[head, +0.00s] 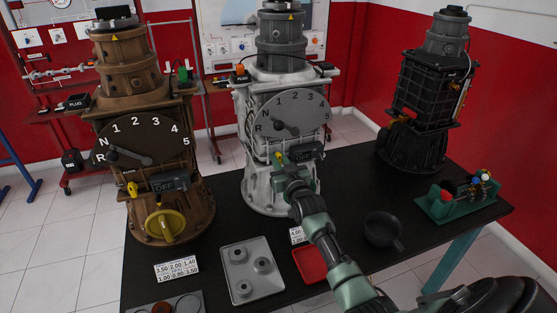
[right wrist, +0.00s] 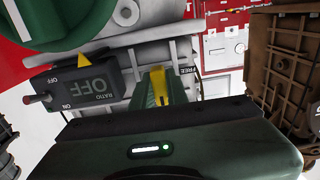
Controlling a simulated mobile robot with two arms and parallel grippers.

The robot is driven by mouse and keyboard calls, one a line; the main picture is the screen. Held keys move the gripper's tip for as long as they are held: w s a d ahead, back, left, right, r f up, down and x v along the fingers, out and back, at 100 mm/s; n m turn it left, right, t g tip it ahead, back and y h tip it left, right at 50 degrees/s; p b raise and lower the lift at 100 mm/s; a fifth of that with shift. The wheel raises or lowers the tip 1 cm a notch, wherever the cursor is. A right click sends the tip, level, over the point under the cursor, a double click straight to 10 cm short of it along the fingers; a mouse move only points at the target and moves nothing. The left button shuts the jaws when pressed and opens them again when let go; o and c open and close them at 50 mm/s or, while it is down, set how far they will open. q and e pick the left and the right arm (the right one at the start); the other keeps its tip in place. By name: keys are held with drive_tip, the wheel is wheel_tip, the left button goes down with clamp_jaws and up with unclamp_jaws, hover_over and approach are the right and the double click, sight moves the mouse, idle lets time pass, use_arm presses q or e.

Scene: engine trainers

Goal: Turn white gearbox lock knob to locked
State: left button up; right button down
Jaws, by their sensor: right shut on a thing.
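The white gearbox (head: 262,185) stands upright in the middle of the dark table. Its small yellow lock knob (head: 279,157) shows low on its front, left of a dark OFF box (head: 306,151). My right gripper (head: 284,168) reaches up to the knob from the front. In the right wrist view its green fingers (right wrist: 167,92) are closed around the yellow knob (right wrist: 158,84), beside a FREE label (right wrist: 188,70). The knob is partly hidden by the fingers, and its exact angle is hard to tell. My left gripper is not in view.
A brown gearbox (head: 137,125) stands left and a black one (head: 415,110) right. A grey tray (head: 236,286), red tray (head: 305,256) and dark bowl (head: 383,230) lie in front.

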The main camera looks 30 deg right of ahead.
drive_tip(key=shift+f, duration=0.15)
drive_tip(key=c, duration=1.4)
unclamp_jaws()
drive_tip(key=b+v, duration=0.1)
drive_tip(key=v, duration=0.7)
